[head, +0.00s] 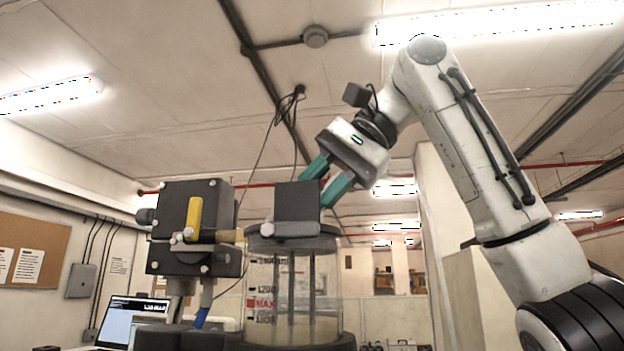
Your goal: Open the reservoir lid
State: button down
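The reservoir (338,283) is a clear upright cylinder in the head view, with printed level marks, a red MAX mark and pale liquid at its bottom. Its dark round lid (325,243) sits level on top, with no visible gap under it. A dark square block (297,203) stands on the lid. My gripper (316,190) comes down from the upper right with its two teal fingers apart. The fingertips are at the block's upper right corner, one at its top edge and one at its right edge. Whether they touch it cannot be told.
A dark boxy unit (193,222) with a yellow handle (194,216) stands left of the reservoir, joined near the lid by a brass-coloured fitting (229,236). A laptop (133,315) is at lower left. A dark cable hangs behind. Space right of the reservoir looks clear.

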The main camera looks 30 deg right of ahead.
jog(key=shift+w+d+f+m+g+y, duration=0.2)
jog(key=shift+w+m+g+y, duration=0.1)
jog(key=shift+g, duration=0.1)
dwell(0.3)
jog(key=c, duration=0.9)
grip_release()
jog(key=v, duration=0.7)
jog(key=shift+s+d+r+p, duration=0.1)
jog(key=shift+d+r+p, duration=0.1)
jog(key=shift+p, duration=0.2)
